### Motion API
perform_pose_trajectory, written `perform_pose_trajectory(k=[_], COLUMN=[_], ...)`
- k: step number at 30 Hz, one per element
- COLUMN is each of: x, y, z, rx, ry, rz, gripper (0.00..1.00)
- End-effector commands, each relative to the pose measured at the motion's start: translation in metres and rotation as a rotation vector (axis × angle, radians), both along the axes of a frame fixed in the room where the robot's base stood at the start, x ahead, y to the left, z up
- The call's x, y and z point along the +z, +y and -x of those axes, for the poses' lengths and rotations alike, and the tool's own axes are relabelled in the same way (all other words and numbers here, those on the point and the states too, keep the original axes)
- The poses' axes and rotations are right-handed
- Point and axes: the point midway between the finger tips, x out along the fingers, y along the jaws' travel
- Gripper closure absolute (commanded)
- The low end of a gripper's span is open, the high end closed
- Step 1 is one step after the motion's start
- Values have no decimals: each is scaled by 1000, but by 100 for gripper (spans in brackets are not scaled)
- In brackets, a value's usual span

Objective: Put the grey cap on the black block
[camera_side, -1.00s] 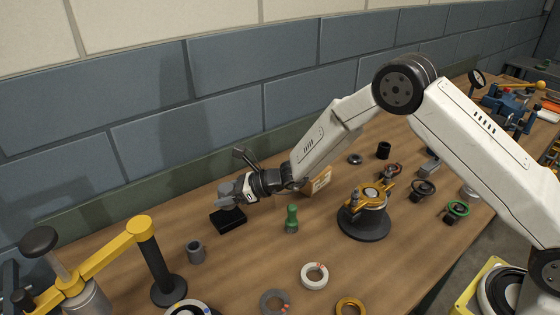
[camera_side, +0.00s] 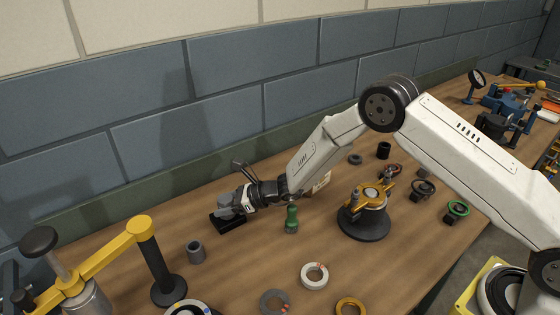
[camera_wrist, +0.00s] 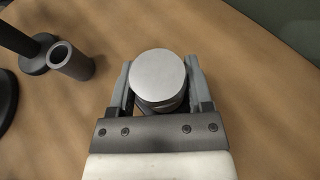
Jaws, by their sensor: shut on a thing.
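The grey cap (camera_wrist: 157,77) is a round, flat-topped disc between the two fingers of my gripper (camera_wrist: 158,88) in the wrist view. My gripper is shut on it. In the side view my gripper (camera_side: 229,207) is low over the black block (camera_side: 230,224), a dark, low block on the wooden bench near the wall. The cap cannot be made out clearly there, and whether it touches the block cannot be told. In the wrist view the block is not visible.
A grey hollow cylinder (camera_side: 196,252) and a yellow-armed stand (camera_side: 112,252) are in front and to the left. A green-handled tool (camera_side: 291,219) stands to the right. Several rings lie nearer the front. The wall (camera_side: 130,150) is close behind.

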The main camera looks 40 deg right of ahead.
Motion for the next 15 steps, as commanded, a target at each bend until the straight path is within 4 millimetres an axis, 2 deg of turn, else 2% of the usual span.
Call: perform_pose_trajectory(k=[8,9,12,15], x=[-2,-3,-3,-3], y=[0,0,0,0], z=[0,0,0,0], rx=[0,0,0,0], ry=[-2,0,0,0], rz=[-1,0,0,0], gripper=[100,29,0,0])
